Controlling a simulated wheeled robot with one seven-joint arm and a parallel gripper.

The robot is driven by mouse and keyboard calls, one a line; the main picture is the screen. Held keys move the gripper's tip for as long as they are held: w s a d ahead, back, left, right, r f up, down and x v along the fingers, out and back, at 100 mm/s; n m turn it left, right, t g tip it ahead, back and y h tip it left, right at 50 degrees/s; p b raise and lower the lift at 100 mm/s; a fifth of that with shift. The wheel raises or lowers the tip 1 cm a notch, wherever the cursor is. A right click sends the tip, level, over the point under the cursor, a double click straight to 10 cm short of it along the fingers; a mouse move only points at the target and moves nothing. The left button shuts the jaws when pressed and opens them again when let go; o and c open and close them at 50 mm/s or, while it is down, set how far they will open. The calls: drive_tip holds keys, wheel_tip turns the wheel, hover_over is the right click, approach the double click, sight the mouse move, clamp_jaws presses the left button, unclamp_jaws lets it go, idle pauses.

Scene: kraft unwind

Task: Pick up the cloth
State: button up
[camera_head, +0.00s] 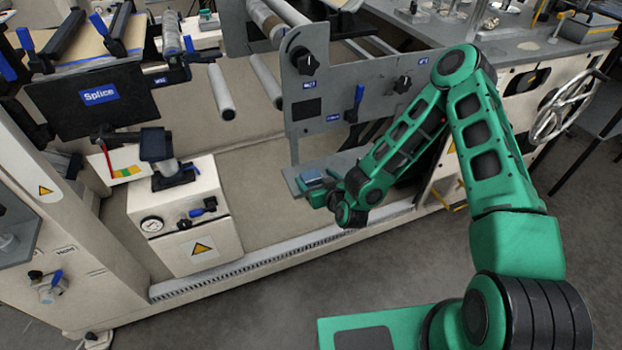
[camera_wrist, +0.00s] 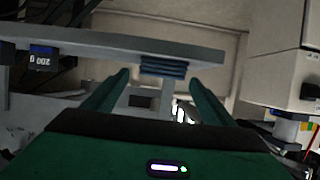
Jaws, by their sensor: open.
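The cloth is a small folded blue stack of layers (camera_wrist: 163,67), seen edge-on in the wrist view against a grey shelf (camera_wrist: 95,38). In the head view the cloth (camera_head: 311,175) is a small blue patch at the outer end of the grey shelf (camera_head: 291,182). My gripper (camera_wrist: 159,78) is open, its two green fingers apart with the cloth ahead, in line with the gap between them. Nothing is held. In the head view my gripper (camera_head: 318,194) is low beside the cloth, and its fingertips are hard to make out.
A grey machine side panel (camera_head: 335,100) with knobs stands over the shelf. A white cabinet (camera_head: 185,225) with a gauge is to the left. A black Splice board (camera_head: 98,97) is further left. A handwheel (camera_head: 562,108) is at right. The floor in front (camera_head: 260,305) is clear.

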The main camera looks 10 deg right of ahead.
sight(312, 175)
drive_tip(key=shift+w+a+f, duration=0.2)
drive_tip(key=shift+w+f, duration=0.05)
drive_tip(key=shift+w, duration=0.15)
drive_tip(key=shift+x, duration=1.35)
drive_tip(key=c, duration=1.1)
drive_tip(key=shift+d, duration=0.1)
